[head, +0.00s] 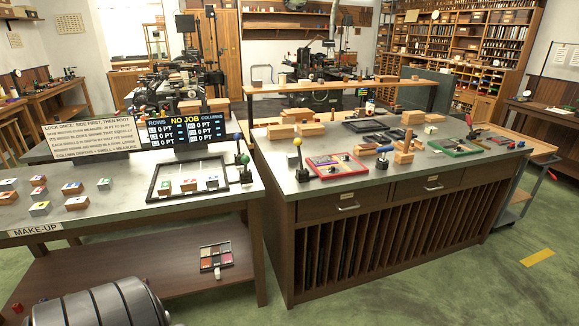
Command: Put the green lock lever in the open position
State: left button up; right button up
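The green lock lever (245,159) has a green ball knob on a short stem. It stands at the right end of the left bench, by the right side of a black rectangular frame (224,177). Its stem looks roughly upright, but it is too small to tell its lock position. A lever with a blue knob (238,137) stands just behind it and partly overlaps it in view. Neither of my grippers is in view.
Small coloured-top blocks (77,202) sit on the left bench (140,205). A sign (92,138) and a display reading "NO JOB" (187,129) stand behind. The right cabinet bench carries a yellow-knobbed lever (297,142) and a red tray (338,164). A narrow gap separates the benches.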

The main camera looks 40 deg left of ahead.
aim_at(245, 159)
jog(key=z, duration=0.25)
jog(key=i, duration=0.85)
jog(key=z, duration=0.15)
